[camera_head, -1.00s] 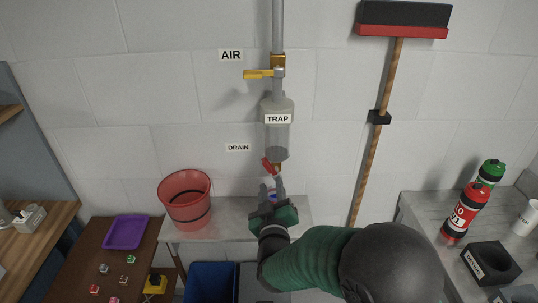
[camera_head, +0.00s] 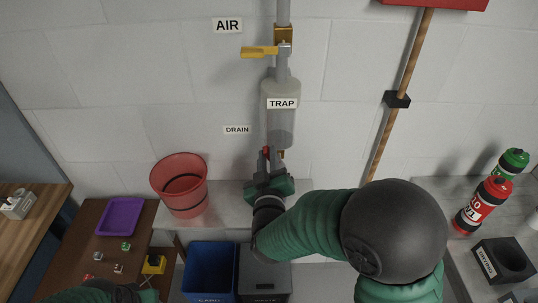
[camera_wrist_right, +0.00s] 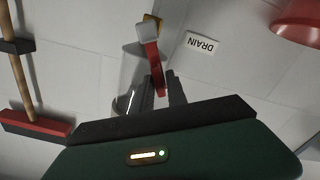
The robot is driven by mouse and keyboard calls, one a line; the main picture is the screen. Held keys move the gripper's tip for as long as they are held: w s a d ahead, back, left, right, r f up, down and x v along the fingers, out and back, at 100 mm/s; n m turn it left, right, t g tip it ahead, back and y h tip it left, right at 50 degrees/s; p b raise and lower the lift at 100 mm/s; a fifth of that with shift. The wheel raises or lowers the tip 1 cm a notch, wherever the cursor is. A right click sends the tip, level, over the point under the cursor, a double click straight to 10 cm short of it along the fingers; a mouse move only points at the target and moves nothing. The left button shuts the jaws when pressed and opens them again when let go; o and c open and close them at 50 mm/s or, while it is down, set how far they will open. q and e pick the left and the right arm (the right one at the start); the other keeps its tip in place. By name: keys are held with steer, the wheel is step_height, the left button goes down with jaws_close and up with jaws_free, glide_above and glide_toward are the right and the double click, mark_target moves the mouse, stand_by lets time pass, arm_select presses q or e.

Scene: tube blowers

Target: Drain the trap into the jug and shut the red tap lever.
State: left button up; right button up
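The clear cylindrical trap (camera_head: 281,120) hangs on the wall pipe, with pale liquid-like grey in its lower part. The red tap lever (camera_head: 266,151) is under it and also shows in the wrist view (camera_wrist_right: 152,62). My right gripper (camera_head: 268,153) is at the lever; in the wrist view its two fingers (camera_wrist_right: 160,88) stand on either side of the lever's end. Whether they press on it I cannot tell. My left gripper (camera_head: 147,296) is only partly in view at the bottom left, its fingers not visible. I cannot make out a jug.
A yellow lever (camera_head: 260,52) is on the air pipe above. A red bucket (camera_head: 180,187) stands on the grey shelf (camera_head: 228,210) left of my right gripper. A broom (camera_head: 405,75) hangs to the right. Blue (camera_head: 210,268) and dark (camera_head: 264,272) bins are below.

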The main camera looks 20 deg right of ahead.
steer(key=shift+w+a+f, duration=0.1)
steer(key=shift+w+a, duration=0.1)
steer(key=shift+w, duration=0.05)
jaws_close()
steer(key=shift+s+d, duration=0.15)
steer(key=shift+d, duration=0.3)
arm_select(q)
steer(key=shift+w+a, duration=0.1)
steer(key=shift+a, duration=0.05)
arm_select(e)
steer(key=shift+a, duration=0.2)
steer(key=shift+f, duration=0.2)
